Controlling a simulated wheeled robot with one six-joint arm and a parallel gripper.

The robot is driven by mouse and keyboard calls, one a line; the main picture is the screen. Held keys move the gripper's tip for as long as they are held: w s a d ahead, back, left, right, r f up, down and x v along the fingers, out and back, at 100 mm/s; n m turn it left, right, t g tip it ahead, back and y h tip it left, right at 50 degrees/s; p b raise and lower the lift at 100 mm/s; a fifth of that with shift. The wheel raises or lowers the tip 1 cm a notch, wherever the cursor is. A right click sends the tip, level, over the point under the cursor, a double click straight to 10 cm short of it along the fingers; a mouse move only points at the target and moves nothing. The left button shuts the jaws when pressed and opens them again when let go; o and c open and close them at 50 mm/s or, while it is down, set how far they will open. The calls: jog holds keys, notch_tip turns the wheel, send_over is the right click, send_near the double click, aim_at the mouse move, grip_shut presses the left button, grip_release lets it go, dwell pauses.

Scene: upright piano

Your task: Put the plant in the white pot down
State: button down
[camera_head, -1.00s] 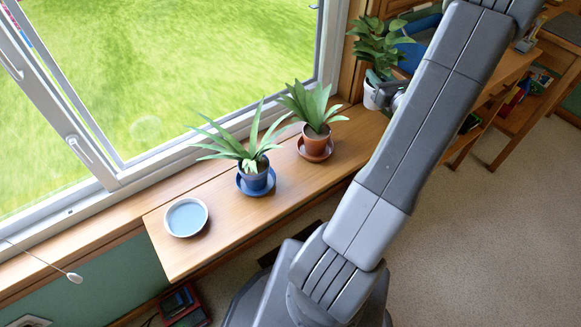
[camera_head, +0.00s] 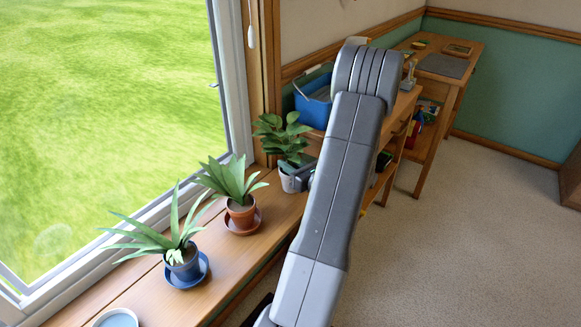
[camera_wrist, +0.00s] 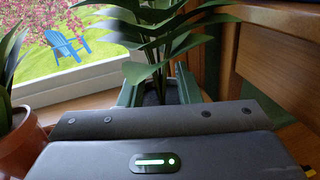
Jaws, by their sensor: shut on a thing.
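The plant in the white pot (camera_head: 291,182) is at the far end of the wooden window shelf (camera_head: 232,266), with broad dark green leaves. My gripper (camera_head: 301,176) is shut on this pot from the right side. In the wrist view the plant's leaves (camera_wrist: 160,45) rise between my two green-grey fingers (camera_wrist: 160,92). The pot looks upright. Its base is partly hidden, so I cannot tell whether it touches the shelf.
A plant in a terracotta pot (camera_head: 240,214) on a saucer stands close by on the shelf. A plant in a blue pot (camera_head: 183,265) and an empty pale blue saucer (camera_head: 116,319) are nearer. A blue tub (camera_head: 313,105) sits on the desk behind.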

jog(key=shift+f, duration=0.1)
jog(key=shift+f, duration=0.15)
jog(key=c, duration=1.1)
grip_release()
jog(key=shift+o, duration=0.2)
jog(key=shift+s+d+r, duration=0.15)
jog(key=shift+r, duration=0.05)
jog(key=p+v, duration=0.1)
jog(key=v, duration=1)
jog(key=shift+s+d, duration=0.2)
jog(key=shift+s, duration=0.05)
